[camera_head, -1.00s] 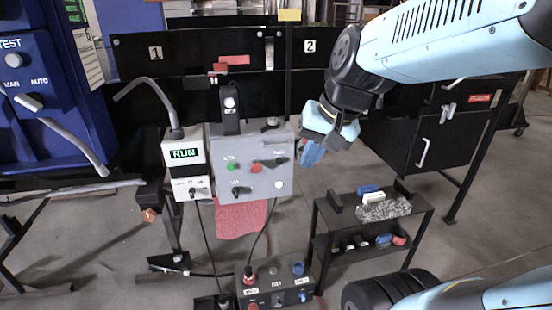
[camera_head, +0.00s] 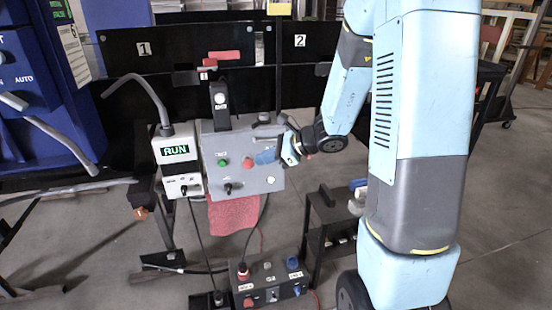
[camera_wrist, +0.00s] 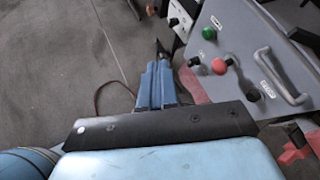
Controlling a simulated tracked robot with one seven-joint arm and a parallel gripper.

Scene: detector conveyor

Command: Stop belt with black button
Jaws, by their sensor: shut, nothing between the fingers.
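The grey control panel (camera_head: 240,180) carries a green button (camera_head: 222,162), a red button (camera_head: 248,163) and a dark selector knob (camera_head: 228,188). In the wrist view, the shut, empty fingers (camera_wrist: 158,68) lie left of the panel in the picture. I cannot tell how far the fingertips are from the panel. The display (camera_head: 176,150) reads RUN in green.
A metal handle (camera_wrist: 280,80) sticks out of the panel near the black button. A pedestal box (camera_head: 270,283) with several buttons stands on the floor below. A dark cart (camera_head: 325,215) stands to the right, partly hidden by my arm. Black barriers numbered 1 and 2 stand behind.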

